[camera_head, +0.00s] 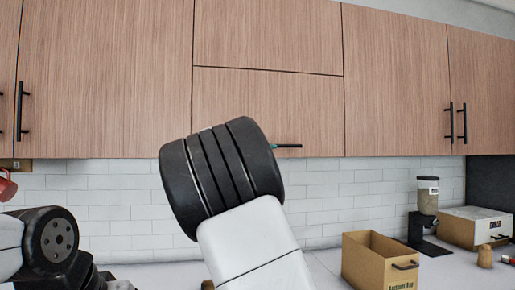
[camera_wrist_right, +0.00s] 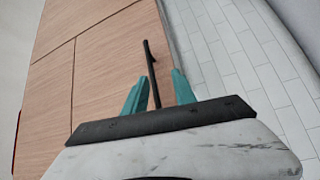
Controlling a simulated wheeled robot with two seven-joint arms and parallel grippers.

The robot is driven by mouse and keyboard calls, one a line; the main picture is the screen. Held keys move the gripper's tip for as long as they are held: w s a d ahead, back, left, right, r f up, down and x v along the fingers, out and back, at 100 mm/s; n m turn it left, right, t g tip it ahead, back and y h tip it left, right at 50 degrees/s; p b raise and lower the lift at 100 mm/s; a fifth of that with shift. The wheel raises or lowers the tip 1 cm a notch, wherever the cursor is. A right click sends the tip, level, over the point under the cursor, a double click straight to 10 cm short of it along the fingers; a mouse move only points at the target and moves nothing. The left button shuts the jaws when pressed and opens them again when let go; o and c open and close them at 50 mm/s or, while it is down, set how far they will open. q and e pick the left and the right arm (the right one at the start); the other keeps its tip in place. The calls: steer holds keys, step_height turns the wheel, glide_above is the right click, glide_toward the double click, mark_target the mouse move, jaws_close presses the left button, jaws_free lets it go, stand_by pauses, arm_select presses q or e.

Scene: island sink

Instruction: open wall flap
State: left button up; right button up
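The wall flap (camera_head: 300,105) is a wood-grain panel in the middle of the upper cabinets. It looks shut, flush with its neighbours. Its short black bar handle (camera_head: 289,146) is at its lower edge, partly hidden behind my right arm. In the right wrist view the handle (camera_wrist_right: 151,66) runs between the two teal fingers of my right gripper (camera_wrist_right: 160,90). The fingers stand apart with gaps beside the bar; contact is not clear. In the head view only a teal sliver of this gripper (camera_head: 273,146) shows. My left arm is at the lower left, its gripper out of view.
Another wood panel (camera_head: 268,35) is above the flap, with tall cabinet doors (camera_head: 395,90) beside it. Below are white tiles (camera_head: 330,190). The counter holds a cardboard box (camera_head: 365,262), a dispenser (camera_head: 427,205) and a white-topped box (camera_head: 470,230) at the right.

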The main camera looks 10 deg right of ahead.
steer(key=shift+t, duration=0.4)
steer(key=w+d+r, duration=0.1)
steer(key=w, duration=0.1)
steer(key=w+d, duration=0.1)
steer(key=w, duration=0.1)
steer(key=w+d+r, duration=0.1)
steer(key=w, duration=0.1)
steer(key=shift+w+d+r, duration=0.1)
steer(key=shift+d+r, duration=0.25)
steer(key=shift+d, duration=0.05)
jaws_close()
stand_by(0.9)
